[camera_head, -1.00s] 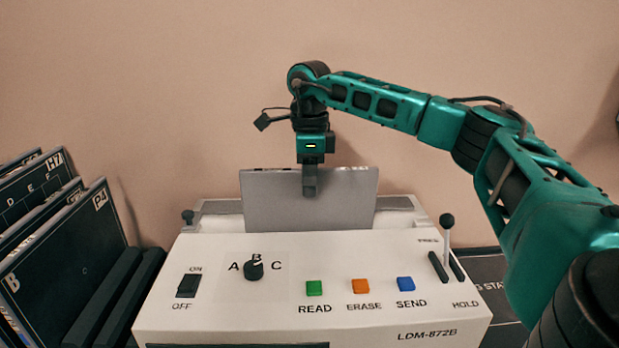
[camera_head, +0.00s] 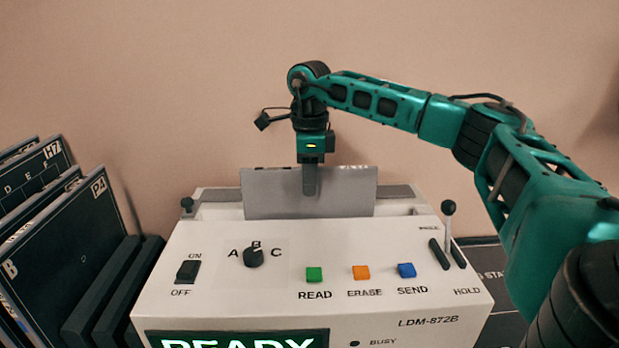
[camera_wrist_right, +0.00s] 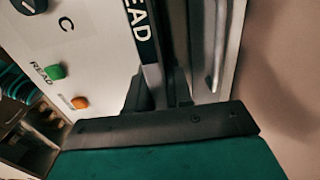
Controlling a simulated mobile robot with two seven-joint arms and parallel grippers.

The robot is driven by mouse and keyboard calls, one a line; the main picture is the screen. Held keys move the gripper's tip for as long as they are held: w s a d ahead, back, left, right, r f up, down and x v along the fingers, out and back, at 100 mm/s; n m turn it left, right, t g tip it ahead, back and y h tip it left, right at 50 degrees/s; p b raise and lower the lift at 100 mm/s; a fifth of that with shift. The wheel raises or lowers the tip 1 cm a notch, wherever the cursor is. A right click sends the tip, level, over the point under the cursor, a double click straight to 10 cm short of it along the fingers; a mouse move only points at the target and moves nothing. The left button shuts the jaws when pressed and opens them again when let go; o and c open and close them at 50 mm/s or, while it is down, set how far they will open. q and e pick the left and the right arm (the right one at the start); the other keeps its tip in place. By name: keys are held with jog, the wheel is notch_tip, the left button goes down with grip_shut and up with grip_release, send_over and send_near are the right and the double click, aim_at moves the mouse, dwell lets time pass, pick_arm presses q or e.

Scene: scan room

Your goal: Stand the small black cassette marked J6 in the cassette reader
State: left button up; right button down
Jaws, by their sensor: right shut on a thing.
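The cassette reader (camera_head: 385,313) is a white console with a slot along its back. A thin upright cassette (camera_head: 345,195) stands at the slot, its grey face towards the head camera and its lower edge hidden behind the console's rear edge. My right gripper (camera_head: 309,182) is shut on the middle of its top edge, one finger in front. In the right wrist view a dark edge strip (camera_wrist_right: 140,32) shows the letters "EAD". No J6 mark is legible, and I cannot tell whether the cassette is fully seated. My left gripper is not in view.
Large black cassettes (camera_head: 75,245) lean in a rack at the left. The reader carries a knob (camera_head: 253,257), coloured buttons (camera_head: 361,272) and a lever (camera_head: 448,225) at right. Its screen (camera_head: 238,340) reads READY. A plain wall (camera_head: 150,60) stands behind.

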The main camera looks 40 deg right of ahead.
jog(key=c, duration=0.9)
grip_release()
jog(key=shift+c, duration=0.2)
notch_tip(320, 180, up, 13)
jog(key=p, duration=0.1)
notch_tip(320, 180, up, 6)
jog(key=p, duration=0.4)
jog(key=shift+p, duration=0.3)
jog(key=shift+s, duration=0.1)
